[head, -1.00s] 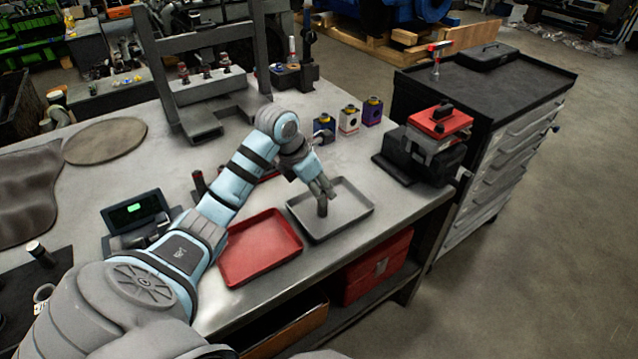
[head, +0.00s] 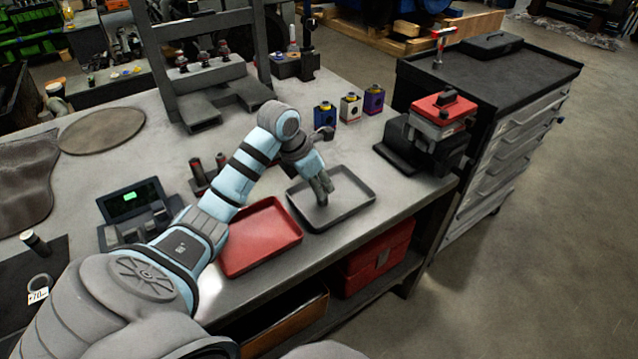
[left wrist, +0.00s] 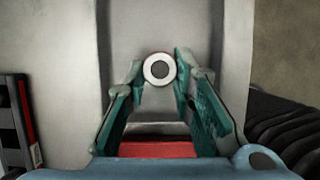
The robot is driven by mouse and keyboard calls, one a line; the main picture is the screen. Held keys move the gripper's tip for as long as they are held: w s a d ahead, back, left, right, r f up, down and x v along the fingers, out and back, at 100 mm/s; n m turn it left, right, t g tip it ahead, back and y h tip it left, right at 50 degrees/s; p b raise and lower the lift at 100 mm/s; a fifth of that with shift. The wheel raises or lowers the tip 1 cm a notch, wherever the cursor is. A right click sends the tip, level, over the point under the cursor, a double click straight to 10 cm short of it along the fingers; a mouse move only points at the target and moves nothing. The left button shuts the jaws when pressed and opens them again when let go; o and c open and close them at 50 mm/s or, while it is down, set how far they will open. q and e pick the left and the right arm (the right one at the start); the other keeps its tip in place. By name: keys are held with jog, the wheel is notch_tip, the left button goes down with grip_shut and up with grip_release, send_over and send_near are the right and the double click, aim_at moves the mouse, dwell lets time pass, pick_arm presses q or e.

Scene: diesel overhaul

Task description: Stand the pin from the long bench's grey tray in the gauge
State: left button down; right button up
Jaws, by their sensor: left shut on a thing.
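The grey tray (head: 362,205) lies near the front edge of the long bench. My left gripper (head: 323,188) is over it, fingers pointing down, shut on the pin. In the left wrist view the pin (left wrist: 159,69) shows end-on as a pale ring with a dark centre, between the fingertips (left wrist: 160,80). In the head view the fingers mostly hide the pin, and I cannot tell whether it touches the tray floor. A dark unit with a green display (head: 130,198), possibly the gauge, stands on the bench at left. My right gripper is not in view.
A red tray (head: 262,240) lies left of the grey one. Two dark upright parts (head: 198,168) stand behind my forearm. Small blue, white and purple blocks (head: 350,108) stand behind the grey tray. A red-topped black device (head: 440,115) is at the bench's right end.

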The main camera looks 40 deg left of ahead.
pick_arm(q)
jog(key=shift+r+p, duration=2.05)
jog(key=shift+r, duration=0.65)
jog(key=shift+f, duration=0.1)
